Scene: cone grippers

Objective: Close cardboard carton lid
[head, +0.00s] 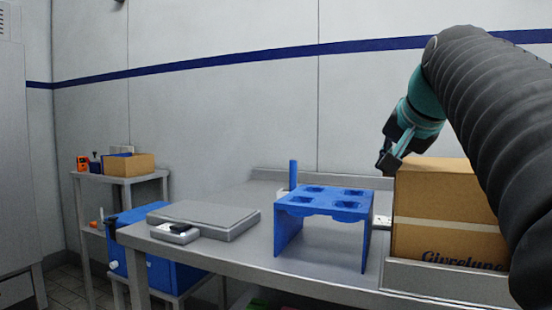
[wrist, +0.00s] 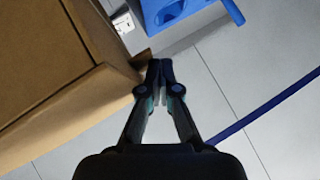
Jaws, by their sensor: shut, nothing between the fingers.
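The brown cardboard carton (head: 440,205) stands at the right end of the metal table, with a pale band and dark lettering on its front. My arm covers its right side. My gripper (head: 385,165) is shut and empty by the carton's upper left corner. In the wrist view the carton (wrist: 40,60) fills the left side, and my shut fingertips (wrist: 160,66) are just beside its edge. A small brown piece shows by the fingertips; I cannot tell whether it is a flap or whether they touch it. How far the lid is open is unclear.
A blue rack (head: 322,205) with round holes stands left of the carton. A grey scale (head: 205,218) sits further left on the table (head: 290,262). A small side table with an open box (head: 128,164) stands at the far left. The air above the rack is free.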

